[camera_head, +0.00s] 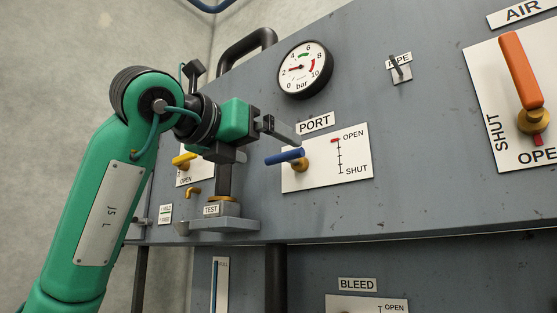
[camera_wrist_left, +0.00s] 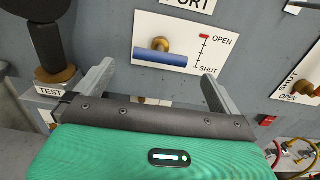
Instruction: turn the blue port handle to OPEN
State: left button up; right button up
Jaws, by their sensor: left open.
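The blue port handle (camera_head: 285,157) sticks out to the left from a brass pivot on a white plate (camera_head: 352,165) labelled PORT. A scale on the plate reads OPEN at the top, with a red mark, and SHUT at the bottom. The handle also shows in the left wrist view (camera_wrist_left: 160,58), lying roughly level across the picture. My left gripper (camera_head: 279,130) is open and empty, just above and in front of the handle in the head view. In the left wrist view its two fingers (camera_wrist_left: 158,72) are spread to either side of the handle, not visibly touching it. My right gripper is not in view.
A black TEST knob with a brass collar (camera_wrist_left: 52,50) stands close left of my gripper, on a grey ledge (camera_head: 212,224). A yellow handle (camera_head: 183,159) is farther left. A pressure gauge (camera_head: 304,69) is above, and an orange AIR handle (camera_head: 520,70) is right.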

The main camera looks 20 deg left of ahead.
pick_arm(q)
jog(key=v, duration=0.7)
jog(key=shift+b, duration=0.35)
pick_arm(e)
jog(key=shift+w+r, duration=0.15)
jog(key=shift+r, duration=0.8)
